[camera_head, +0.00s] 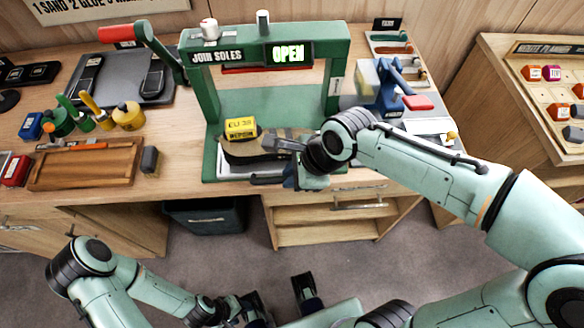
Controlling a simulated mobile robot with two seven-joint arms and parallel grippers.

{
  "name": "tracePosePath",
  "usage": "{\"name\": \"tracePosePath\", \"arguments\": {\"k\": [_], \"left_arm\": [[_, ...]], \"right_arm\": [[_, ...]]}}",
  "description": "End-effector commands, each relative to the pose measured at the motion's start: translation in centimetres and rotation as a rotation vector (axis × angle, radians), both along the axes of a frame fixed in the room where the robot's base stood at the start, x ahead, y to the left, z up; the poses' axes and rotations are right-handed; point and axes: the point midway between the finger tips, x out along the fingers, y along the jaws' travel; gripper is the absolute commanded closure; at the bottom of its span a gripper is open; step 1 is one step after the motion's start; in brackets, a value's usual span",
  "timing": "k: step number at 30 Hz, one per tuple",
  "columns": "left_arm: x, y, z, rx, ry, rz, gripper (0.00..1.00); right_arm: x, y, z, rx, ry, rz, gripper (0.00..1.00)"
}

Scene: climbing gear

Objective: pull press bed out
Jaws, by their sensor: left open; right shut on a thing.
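The green press (207,90) stands on the bench, with a "JOIN SOLES" label and a display reading "OPEN". Its bed (232,174) lies low at the front of the frame, with a dark handle bar (266,181) along its front edge. A dark climbing shoe (243,150) with a yellow "EU 38" tag sits on the bed. My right gripper (292,176) is at the bed's front right, shut on the handle; its wrist hides the exact grip and part of the shoe. My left gripper (281,303) is open and empty, low over the floor in front of the bench.
A red-handled lever (118,33) sticks out from the press's left side. Left on the bench are a wooden tray (85,166), glue pots (128,116) and a grey mat (121,80). A blue tool (388,92) stands right of the press.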

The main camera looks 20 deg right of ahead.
Motion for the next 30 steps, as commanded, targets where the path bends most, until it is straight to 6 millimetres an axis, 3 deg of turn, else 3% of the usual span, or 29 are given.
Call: {"name": "tracePosePath", "arguments": {"k": [1,2,3,4,16,30], "left_arm": [[0.0,0.0,0.0,0.0,0.0,0.0,0.47],[0.0,0.0,0.0,0.0,0.0,0.0,0.47],[0.0,0.0,0.0,0.0,0.0,0.0,0.47],[0.0,0.0,0.0,0.0,0.0,0.0,0.47],[0.1,0.0,0.2,0.0,-0.001,0.0,0.47],[0.5,0.0,1.8,0.0,-0.007,0.0,0.47]], "right_arm": [[0.1,-0.1,0.1,0.001,-0.003,-0.004,1.0],[0.1,-0.1,0.1,0.001,-0.003,-0.004,0.78],[0.1,-0.1,0.1,0.001,-0.003,-0.004,0.65],[0.1,-0.1,0.1,0.001,-0.003,-0.004,0.61],[-0.1,-0.4,0.9,0.0,-0.004,-0.003,0.61],[-2.7,-3.4,9.8,0.001,-0.007,-0.005,0.61]]}}
